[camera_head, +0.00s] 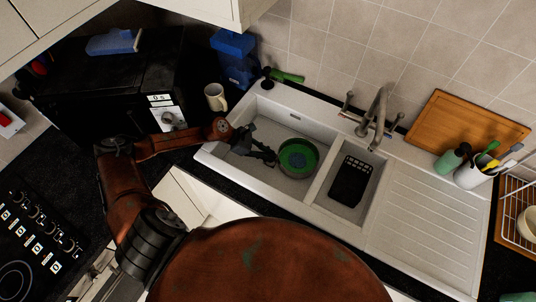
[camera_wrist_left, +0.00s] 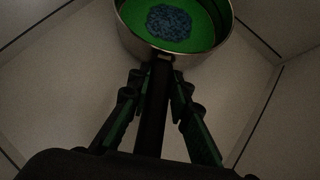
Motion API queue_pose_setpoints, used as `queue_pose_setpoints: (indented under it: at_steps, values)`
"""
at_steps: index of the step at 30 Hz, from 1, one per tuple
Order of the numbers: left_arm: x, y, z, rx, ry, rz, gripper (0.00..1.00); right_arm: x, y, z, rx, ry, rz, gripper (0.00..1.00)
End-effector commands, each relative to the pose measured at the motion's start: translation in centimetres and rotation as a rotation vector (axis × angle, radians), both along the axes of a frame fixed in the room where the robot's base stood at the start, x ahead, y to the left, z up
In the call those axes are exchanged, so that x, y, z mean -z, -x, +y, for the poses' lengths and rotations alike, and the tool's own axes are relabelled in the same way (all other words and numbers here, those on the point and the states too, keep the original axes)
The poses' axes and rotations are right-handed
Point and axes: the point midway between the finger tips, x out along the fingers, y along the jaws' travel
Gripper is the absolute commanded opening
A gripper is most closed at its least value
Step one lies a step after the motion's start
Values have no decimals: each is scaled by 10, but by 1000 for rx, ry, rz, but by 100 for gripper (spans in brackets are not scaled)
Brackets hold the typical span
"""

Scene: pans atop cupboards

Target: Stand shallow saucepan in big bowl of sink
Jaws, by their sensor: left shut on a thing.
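The shallow saucepan (camera_head: 311,154) is green inside with a dark blue patch at its centre and has a metal outer wall. It is within the big left bowl of the sink (camera_head: 225,158), towards that bowl's right side, and looks roughly level. I cannot tell whether its base touches the bowl floor. My left gripper (camera_head: 268,156) reaches into the bowl from the left and is shut on the pan's dark handle. In the left wrist view, the fingers (camera_wrist_left: 158,88) close on the handle just short of the saucepan (camera_wrist_left: 188,46). My right gripper is not in view.
The small bowl holds a black rack (camera_head: 350,180). The tap (camera_head: 376,118) rises behind the bowls, and the drainer (camera_head: 425,220) is bare. A mug (camera_head: 215,97), a blue object (camera_head: 233,58) and a wooden board (camera_head: 465,130) stand around the sink.

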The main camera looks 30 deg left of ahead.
Motion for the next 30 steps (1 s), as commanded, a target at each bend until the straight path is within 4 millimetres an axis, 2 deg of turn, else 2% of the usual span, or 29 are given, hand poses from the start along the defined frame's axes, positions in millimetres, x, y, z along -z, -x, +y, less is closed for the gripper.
queue_pose_setpoints:
  at_steps: [23,24,30]
  values:
    - [11,-1,-1,0,2,-1,0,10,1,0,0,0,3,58]
    - [11,-1,-1,0,2,-1,19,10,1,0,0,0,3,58]
    - [10,0,0,0,1,0,33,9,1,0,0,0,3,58]
